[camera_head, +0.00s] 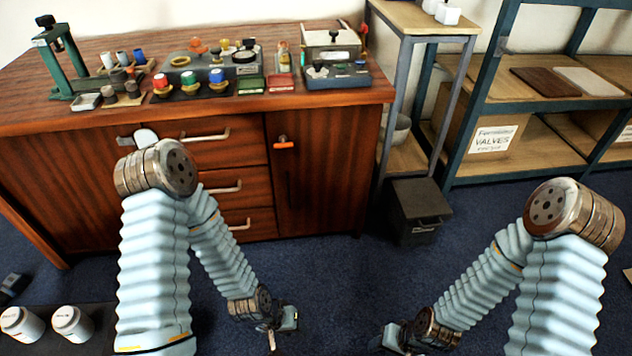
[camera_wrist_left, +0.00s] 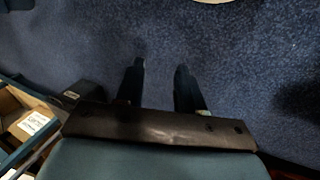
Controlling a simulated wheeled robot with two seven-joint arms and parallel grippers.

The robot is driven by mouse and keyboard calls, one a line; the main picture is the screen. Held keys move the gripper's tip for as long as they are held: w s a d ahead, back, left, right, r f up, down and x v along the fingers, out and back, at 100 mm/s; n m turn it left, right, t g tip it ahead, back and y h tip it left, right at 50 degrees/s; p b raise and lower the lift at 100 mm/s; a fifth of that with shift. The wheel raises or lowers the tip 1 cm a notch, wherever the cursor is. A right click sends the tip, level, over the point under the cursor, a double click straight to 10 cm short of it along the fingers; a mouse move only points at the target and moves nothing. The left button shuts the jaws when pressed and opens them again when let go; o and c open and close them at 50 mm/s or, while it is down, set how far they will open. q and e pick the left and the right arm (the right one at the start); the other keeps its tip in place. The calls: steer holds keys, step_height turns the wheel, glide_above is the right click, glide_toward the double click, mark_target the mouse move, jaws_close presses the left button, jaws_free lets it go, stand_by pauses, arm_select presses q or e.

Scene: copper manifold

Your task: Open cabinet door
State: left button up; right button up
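The brown wooden cabinet (camera_head: 340,96) stands at the back left in the head view. Its right door (camera_head: 325,180) is shut and has an orange handle (camera_head: 284,143) near its upper left. A wide wooden front (camera_head: 60,180) lies left of the drawers, partly hidden by my left arm. My left gripper (camera_head: 280,332) hangs low in front of the cabinet, apart from it. In the left wrist view its two fingers (camera_wrist_left: 160,85) are spread over bare blue floor with nothing between them. My right gripper (camera_head: 388,342) is low at the bottom edge, its fingers too unclear to judge.
Drawers with metal handles (camera_head: 205,136) fill the cabinet's middle. Valves and tools (camera_head: 210,80) crowd its top. A dark box (camera_head: 418,208) stands on the floor right of the cabinet, by a shelf rack (camera_head: 490,107). White jars (camera_head: 72,323) are at lower left. Blue floor before the right door is clear.

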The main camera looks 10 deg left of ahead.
arm_select(q)
steer(key=w+m+t+b, duration=0.1)
steer(key=w+t+b, duration=0.3)
steer(key=w, duration=0.5)
steer(key=t+y+b, duration=0.3)
steer(key=t+y, duration=0.3)
steer(key=t, duration=0.6)
glide_toward(288, 190)
steer(key=w, duration=0.7)
steer(key=shift+a+f, duration=0.2)
steer(key=shift+a, duration=0.2)
steer(key=shift+w, duration=0.6)
jaws_close()
